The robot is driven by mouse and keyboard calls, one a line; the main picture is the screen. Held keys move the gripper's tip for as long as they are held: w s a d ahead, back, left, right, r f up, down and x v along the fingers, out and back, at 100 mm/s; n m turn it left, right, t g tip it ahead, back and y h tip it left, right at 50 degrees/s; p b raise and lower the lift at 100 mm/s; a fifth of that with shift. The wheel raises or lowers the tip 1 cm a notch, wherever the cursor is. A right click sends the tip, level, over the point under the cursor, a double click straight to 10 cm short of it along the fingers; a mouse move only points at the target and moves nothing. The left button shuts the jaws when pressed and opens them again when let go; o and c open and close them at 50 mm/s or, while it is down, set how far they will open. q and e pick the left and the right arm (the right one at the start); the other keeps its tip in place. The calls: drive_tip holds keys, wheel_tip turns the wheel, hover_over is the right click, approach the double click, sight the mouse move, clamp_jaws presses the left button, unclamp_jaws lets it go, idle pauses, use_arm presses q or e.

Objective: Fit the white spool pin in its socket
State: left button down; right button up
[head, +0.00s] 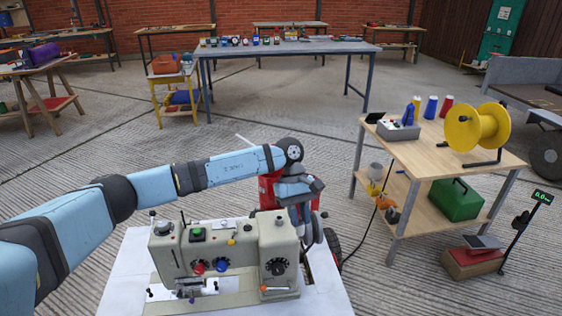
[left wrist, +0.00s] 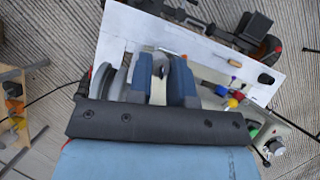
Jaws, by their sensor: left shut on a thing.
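The beige sewing machine (head: 240,245) stands on a white tabletop (head: 120,270) in the head view. My left arm reaches over it from the left, and my left gripper (head: 302,222) points down by the machine's right end. In the left wrist view my left gripper (left wrist: 162,80) has its two blue fingers close together, with a narrow pale thing (left wrist: 159,66) between them. It appears to be the white spool pin, mostly hidden by the fingers. The grey handwheel (left wrist: 115,82) is beside the fingers. I cannot make out the socket. My right gripper is not in view.
A wooden bench (head: 420,157) at right holds a yellow reel (head: 463,130), thread spools and a grey box; a green case (head: 456,199) is on its lower shelf. Open floor lies beyond.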

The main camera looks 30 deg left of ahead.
use_arm(q)
drive_tip(key=w+a+r+n+t+p, duration=0.55)
drive_tip(key=a+n+t, duration=0.2)
drive_tip(key=n, duration=0.75)
drive_tip(key=shift+n, duration=0.4)
drive_tip(key=shift+s+a+f+b, duration=0.1)
drive_tip(key=shift+a+f+b, duration=0.35)
drive_tip(key=shift+f, duration=0.4)
drive_tip(key=shift+a+f+b, duration=0.2)
drive_tip(key=shift+f+b, duration=0.35)
drive_tip(key=shift+f, duration=0.3)
drive_tip(key=shift+s+a+f+b, duration=0.1)
drive_tip(key=shift+a+f+b, duration=0.35)
drive_tip(key=shift+f, duration=0.4)
drive_tip(key=shift+d+f+b, duration=0.1)
drive_tip(key=shift+f+b, duration=0.3)
drive_tip(key=shift+f, duration=0.15)
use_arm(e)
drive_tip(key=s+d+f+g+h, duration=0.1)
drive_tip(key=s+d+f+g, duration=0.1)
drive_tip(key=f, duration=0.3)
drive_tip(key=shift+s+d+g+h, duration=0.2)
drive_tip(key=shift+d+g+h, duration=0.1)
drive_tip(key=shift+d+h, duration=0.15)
use_arm(q)
drive_tip(key=shift+f+b, duration=0.7)
drive_tip(key=shift+f, duration=0.25)
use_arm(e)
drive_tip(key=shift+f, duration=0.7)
